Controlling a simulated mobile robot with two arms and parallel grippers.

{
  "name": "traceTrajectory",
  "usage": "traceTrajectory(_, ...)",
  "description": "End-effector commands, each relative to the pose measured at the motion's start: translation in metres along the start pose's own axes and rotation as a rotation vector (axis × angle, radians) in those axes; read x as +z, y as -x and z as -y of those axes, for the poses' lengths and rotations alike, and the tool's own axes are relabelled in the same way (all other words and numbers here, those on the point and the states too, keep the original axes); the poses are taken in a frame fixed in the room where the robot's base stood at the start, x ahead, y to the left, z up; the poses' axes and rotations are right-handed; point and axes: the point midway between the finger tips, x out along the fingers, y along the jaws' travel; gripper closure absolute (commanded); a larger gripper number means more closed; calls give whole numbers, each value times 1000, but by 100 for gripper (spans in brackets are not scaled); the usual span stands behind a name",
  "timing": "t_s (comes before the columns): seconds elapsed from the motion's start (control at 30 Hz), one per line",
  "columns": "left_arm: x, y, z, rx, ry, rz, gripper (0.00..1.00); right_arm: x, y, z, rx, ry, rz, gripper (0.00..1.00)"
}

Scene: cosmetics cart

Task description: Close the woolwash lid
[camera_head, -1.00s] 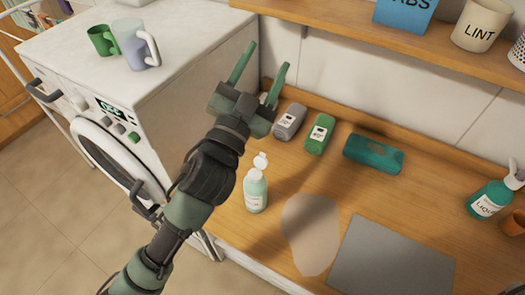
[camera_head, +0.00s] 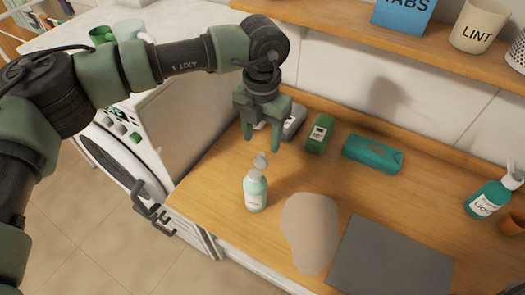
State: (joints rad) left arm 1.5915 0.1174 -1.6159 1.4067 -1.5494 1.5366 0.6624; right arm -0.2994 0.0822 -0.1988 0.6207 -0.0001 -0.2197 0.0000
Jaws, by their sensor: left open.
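A pale mint bottle (camera_head: 255,192) with a small label stands upright on the wooden counter; I take it to be the woolwash. Its whitish lid (camera_head: 260,161) sticks up above the neck and looks flipped open. My left gripper (camera_head: 263,146) points down just above and behind the bottle, open and empty. Its fingers are apart and near the lid; I cannot tell whether one touches it. My right gripper is not in view.
Behind the bottle lie a grey container (camera_head: 294,122), a green container (camera_head: 319,134) and a teal item (camera_head: 372,154). A beige patch (camera_head: 310,232) and grey mat (camera_head: 390,258) lie to the right. A pump bottle (camera_head: 490,198) stands far right. A shelf (camera_head: 340,24) runs above.

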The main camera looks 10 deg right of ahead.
Motion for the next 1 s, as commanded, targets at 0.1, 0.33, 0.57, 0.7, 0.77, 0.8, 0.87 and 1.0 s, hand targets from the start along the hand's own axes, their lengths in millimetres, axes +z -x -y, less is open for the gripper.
traceTrajectory(0.1,-2,-17,2,-4,-1,-5,46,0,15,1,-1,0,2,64)
traceTrajectory(0.33,-1,-50,2,-6,-2,-3,46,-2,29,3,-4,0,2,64)
traceTrajectory(0.57,0,-64,2,-6,-3,0,46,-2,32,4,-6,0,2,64)
traceTrajectory(0.7,0,-64,2,-6,-3,1,46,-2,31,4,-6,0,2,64)
traceTrajectory(0.77,0,-64,2,-7,-3,0,52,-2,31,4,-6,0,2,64)
traceTrajectory(0.8,0,-64,2,-7,-3,0,63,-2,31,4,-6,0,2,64)
traceTrajectory(0.87,0,-64,2,-7,-3,0,80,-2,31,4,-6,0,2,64)
traceTrajectory(1.0,-1,-64,2,-7,-3,0,100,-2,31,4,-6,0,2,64)
